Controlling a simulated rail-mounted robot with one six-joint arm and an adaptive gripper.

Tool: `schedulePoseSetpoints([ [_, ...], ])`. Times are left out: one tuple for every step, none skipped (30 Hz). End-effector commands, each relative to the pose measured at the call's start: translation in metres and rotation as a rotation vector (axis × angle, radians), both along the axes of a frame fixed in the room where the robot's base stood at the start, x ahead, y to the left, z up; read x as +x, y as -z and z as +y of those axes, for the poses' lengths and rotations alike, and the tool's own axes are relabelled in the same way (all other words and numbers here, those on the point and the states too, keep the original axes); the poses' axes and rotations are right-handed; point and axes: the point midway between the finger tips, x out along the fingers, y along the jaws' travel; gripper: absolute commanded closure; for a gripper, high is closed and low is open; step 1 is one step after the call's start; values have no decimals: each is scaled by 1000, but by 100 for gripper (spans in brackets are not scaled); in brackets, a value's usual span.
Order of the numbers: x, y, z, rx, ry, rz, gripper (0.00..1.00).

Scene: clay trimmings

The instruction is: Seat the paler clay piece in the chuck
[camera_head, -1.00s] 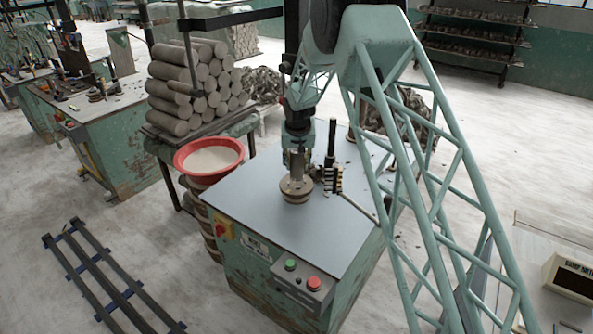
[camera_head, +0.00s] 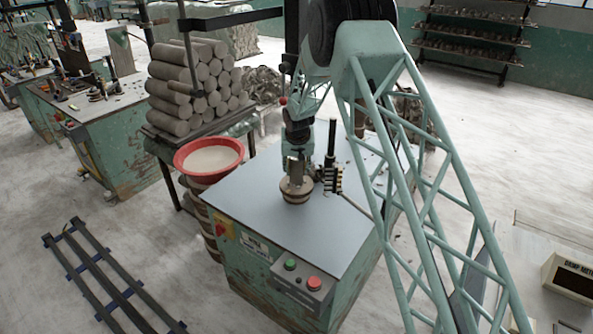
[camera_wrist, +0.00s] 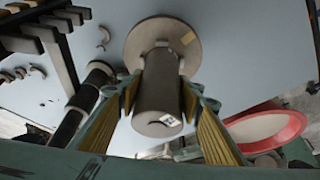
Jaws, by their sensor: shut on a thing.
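A grey clay cylinder (camera_wrist: 160,95) with a small white label and a dark curved mark on its near end is between the two fingers of my gripper (camera_wrist: 162,85). The fingers are shut on its sides. The round chuck (camera_wrist: 137,37) lies just beyond its far end in the wrist view; whether the cylinder touches or sits in it is hidden. In the head view my gripper (camera_head: 296,166) is directly above the chuck (camera_head: 297,193) on the grey bench top. No second piece beside it shows clearly for comparing paleness.
A dark post with a toothed rack (camera_head: 332,178) stands close right of the chuck. A red bowl (camera_head: 208,157) of pale material is left of the bench (camera_head: 250,210). The bench top's front left is clear.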

Motion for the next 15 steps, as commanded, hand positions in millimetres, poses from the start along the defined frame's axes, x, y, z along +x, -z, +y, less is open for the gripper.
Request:
schedulePoseSetpoints([
  [1,1,0,0,0,-1,86],
  [1,2,0,0,0,-1,86],
  [0,3,0,0,0,0,66],
  [0,2,0,0,0,0,63],
  [0,2,0,0,0,0,60],
  [0,2,0,0,0,0,57],
  [0,2,0,0,0,0,54],
  [0,2,0,0,0,0,53],
  [0,2,0,0,0,0,53],
  [0,2,0,0,0,0,53],
  [0,2,0,0,0,0,53],
  [0,2,0,0,0,0,53],
  [0,2,0,0,0,0,53],
  [0,2,0,0,0,0,53],
  [0,2,0,0,0,0,53],
])
